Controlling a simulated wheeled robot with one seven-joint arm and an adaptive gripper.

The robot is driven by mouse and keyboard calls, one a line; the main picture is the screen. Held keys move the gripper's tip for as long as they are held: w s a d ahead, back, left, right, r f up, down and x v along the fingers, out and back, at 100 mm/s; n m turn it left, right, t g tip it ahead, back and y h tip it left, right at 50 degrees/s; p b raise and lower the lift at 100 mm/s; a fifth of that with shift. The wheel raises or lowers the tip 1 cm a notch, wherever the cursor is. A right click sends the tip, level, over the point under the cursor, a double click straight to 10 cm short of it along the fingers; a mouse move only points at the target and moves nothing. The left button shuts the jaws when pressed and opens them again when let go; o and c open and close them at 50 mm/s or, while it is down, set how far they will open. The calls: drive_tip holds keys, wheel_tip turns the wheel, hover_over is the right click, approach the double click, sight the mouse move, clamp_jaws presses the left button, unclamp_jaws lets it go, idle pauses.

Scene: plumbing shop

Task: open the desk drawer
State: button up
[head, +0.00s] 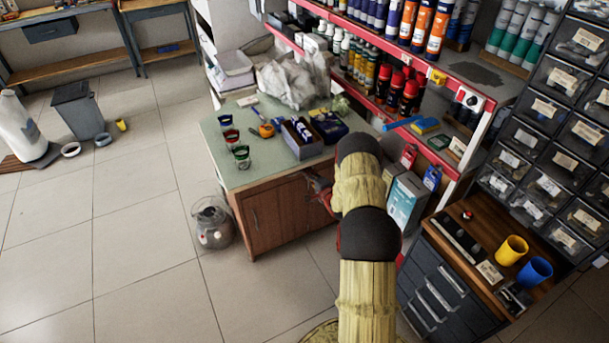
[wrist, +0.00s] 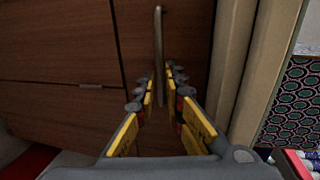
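The desk (head: 262,212) has a green-grey top and a brown wooden front in the head view. In the wrist view, a long metal handle (wrist: 159,45) on the dark wood front (wrist: 165,20) runs up and down the picture. My gripper (wrist: 160,86) is open, its yellow-padded fingers on either side of the handle's lower part. I cannot tell whether either finger touches it. The wood panels look closed. In the head view my gripper (head: 320,190) is at the desk front's right part, and my arm hides part of the desk and the handle.
Shot glasses (head: 242,157), a box of small items (head: 301,138) and crumpled plastic stand on the desk top. Boxes (head: 405,201) and a dark drawer cabinet (head: 440,290) stand right. Floor in front is clear.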

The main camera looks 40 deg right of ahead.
drive_tip(key=shift+b+x, duration=0.3)
drive_tip(key=shift+x, duration=1)
drive_tip(key=shift+c, duration=0.8)
clamp_jaws()
drive_tip(key=shift+s, duration=0.15)
drive_tip(key=f+p+v, duration=0.3)
drive_tip(key=v, duration=1.1)
drive_tip(key=s+f+p+v, duration=0.1)
drive_tip(key=p+v, duration=0.3)
drive_tip(key=v, duration=1)
drive_tip(key=shift+a+f, duration=0.2)
drive_tip(key=shift+f, duration=0.7)
drive_tip(key=shift+o, duration=0.8)
unclamp_jaws()
